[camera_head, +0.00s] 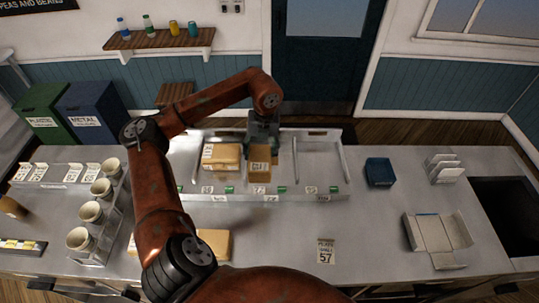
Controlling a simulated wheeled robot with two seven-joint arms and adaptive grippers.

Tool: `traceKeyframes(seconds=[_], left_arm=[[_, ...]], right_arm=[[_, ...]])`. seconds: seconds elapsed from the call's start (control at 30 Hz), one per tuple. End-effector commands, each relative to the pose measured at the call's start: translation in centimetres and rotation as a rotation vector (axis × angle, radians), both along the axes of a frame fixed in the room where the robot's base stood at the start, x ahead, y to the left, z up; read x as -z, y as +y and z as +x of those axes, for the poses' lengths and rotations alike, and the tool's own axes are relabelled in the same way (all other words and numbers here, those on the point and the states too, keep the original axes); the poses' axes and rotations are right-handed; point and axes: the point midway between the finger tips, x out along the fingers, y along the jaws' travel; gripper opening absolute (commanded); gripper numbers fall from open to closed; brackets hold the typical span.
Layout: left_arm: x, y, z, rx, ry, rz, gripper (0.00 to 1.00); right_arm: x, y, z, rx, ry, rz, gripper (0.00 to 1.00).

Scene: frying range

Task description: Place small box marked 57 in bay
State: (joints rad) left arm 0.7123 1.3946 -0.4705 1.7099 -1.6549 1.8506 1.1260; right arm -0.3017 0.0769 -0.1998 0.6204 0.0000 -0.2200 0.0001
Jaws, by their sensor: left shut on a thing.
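My left gripper (262,142) reaches over the counter from the left and is shut on a small brown box (260,172). The box has a white label, too small to read, and sits in or just over a middle bay of the metal rack (318,187); I cannot tell whether it touches the floor. A wider brown box (221,158) is right beside it on the left. A card marked 57 (326,252) lies on the counter in front. My right gripper is not in view.
Another brown box (218,240) lies on the counter, partly behind my left arm. Cups in a stand (101,215) are at the left. A blue tray (380,172), an open carton (438,235) and a white card holder (444,168) are at the right. The rack's right bays look empty.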

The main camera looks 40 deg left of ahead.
Motion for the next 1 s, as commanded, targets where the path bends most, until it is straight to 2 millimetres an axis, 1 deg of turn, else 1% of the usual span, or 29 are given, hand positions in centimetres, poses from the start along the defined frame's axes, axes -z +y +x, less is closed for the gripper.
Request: traceKeyframes(seconds=[0.03, 0.17, 0.2, 0.3, 0.4, 0.7, 0.9, 1.0], left_arm=[[0.3, 0.3, 1.2, -0.002, 0.0, -0.005, 0.29], [1.7, 1.4, 4.0, -0.001, 0.002, -0.004, 0.29], [2.7, 1.6, 4.5, 0.0, 0.002, -0.003, 0.29], [4.5, 2.2, 5.9, 0.0, 0.002, -0.003, 0.29], [5.9, 2.6, 6.9, 0.002, 0.0, -0.002, 0.29], [7.8, 3.1, 8.3, 0.003, 0.0, 0.0, 0.29], [10.3, 3.1, 8.2, 0.003, 0.001, -0.001, 0.29], [10.7, 3.2, 8.2, 0.003, -0.001, 0.001, 0.29]], right_arm=[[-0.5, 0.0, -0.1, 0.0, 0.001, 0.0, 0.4], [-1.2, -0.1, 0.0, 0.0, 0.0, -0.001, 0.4], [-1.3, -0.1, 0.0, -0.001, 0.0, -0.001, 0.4], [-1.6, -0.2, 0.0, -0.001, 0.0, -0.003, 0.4], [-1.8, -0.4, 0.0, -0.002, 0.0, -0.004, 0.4], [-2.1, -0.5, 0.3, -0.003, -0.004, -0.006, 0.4], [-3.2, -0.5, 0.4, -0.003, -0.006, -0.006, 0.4], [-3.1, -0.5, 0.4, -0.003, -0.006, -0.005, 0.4]])
